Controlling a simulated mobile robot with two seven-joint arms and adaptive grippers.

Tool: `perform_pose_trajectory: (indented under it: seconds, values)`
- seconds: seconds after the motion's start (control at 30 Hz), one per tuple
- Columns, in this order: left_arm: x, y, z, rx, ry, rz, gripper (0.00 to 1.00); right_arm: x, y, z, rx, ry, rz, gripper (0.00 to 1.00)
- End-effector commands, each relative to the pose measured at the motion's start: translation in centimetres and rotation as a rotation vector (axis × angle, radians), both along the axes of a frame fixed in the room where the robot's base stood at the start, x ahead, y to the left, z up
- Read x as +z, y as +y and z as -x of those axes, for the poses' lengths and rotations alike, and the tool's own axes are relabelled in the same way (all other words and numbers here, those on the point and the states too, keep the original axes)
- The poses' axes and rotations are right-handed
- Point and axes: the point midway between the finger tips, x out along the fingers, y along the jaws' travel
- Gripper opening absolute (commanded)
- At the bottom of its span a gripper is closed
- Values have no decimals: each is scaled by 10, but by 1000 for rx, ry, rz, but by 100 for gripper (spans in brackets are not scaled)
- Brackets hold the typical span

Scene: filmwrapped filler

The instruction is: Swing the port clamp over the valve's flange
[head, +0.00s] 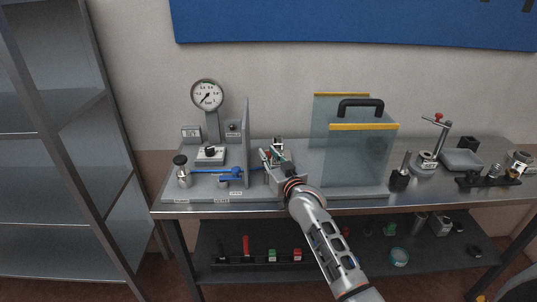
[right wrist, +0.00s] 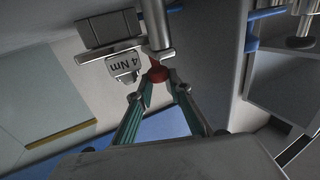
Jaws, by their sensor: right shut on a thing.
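My right gripper (head: 272,152) reaches over the bench beside the upright grey plate (head: 245,140). In the right wrist view its two teal fingers (right wrist: 158,82) are shut on a red knob (right wrist: 156,70). The knob sits at the end of a grey metal bar (right wrist: 156,25), beside a block with a "4 Nm" tag (right wrist: 123,66). I cannot tell for certain whether this bar is the port clamp. My gripper and arm hide most of this fixture in the head view, and I cannot make out the valve's flange. My left gripper is not in view.
A dial gauge (head: 207,95) and a blue lever (head: 225,171) stand left of the plate. A clear shield with a black handle (head: 361,104) stands close on the right. Further right are a red-tipped post (head: 438,118) and a grey tray (head: 462,159). A shelf (head: 210,245) runs below.

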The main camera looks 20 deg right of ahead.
Motion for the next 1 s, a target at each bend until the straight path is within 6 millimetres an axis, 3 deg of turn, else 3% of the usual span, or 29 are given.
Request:
perform_pose_trajectory:
  seconds: [0.23,0.27,0.3,0.73,1.0]
  values:
    - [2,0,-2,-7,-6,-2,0,-10,1,2,3,18,4,0]
    - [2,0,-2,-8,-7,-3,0,-10,1,2,3,19,5,26]
    - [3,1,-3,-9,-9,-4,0,-11,1,2,3,19,5,37]
    - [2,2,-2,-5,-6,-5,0,-7,-1,5,1,12,4,37]
    - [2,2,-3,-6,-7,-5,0,-8,-3,37,1,14,4,37]
